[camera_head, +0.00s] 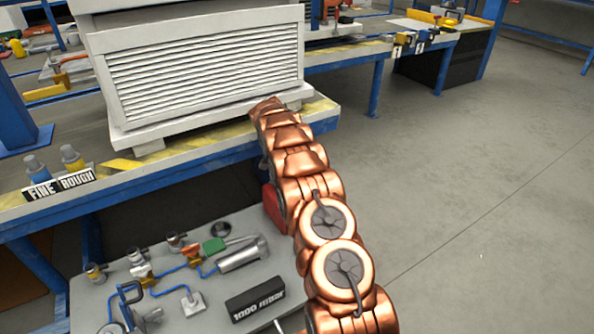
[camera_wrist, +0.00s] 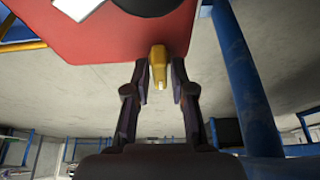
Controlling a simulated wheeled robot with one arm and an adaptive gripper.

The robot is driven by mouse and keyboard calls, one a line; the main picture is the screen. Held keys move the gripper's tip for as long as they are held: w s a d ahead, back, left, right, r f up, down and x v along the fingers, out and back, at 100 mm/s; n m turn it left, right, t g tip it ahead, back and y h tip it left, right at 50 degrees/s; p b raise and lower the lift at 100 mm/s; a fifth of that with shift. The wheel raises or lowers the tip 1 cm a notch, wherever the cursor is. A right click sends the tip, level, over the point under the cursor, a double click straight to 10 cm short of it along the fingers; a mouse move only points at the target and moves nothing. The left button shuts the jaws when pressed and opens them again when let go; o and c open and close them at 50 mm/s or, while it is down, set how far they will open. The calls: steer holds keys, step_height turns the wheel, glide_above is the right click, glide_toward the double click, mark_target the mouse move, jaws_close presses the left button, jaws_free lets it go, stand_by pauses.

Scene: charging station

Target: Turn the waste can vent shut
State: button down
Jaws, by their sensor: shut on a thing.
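The red waste can (camera_wrist: 120,48) fills the top of the wrist view, with a dark round part and a white patch at its top edge. A small yellow vent piece (camera_wrist: 158,66) sticks out from its edge. My gripper (camera_wrist: 160,74) has its two dark fingers on either side of the yellow piece and is shut on it. In the head view a little of the red can (camera_head: 273,206) shows under the bench edge, beside my copper arm. My gripper and the vent are hidden in that view.
A large white louvred box (camera_head: 205,65) stands on the bench (camera_head: 205,165) above. A grey panel (camera_head: 200,290) with valves and a "1000" label lies below. A blue post (camera_wrist: 243,85) stands close on the right in the wrist view. Open floor (camera_head: 480,190) lies right.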

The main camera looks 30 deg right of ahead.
stand_by(0.3)
steer(key=c, duration=1.2)
jaws_free()
steer(key=shift+o, duration=0.2)
steer(key=v, duration=1.2)
steer(key=shift+d, duration=0.1)
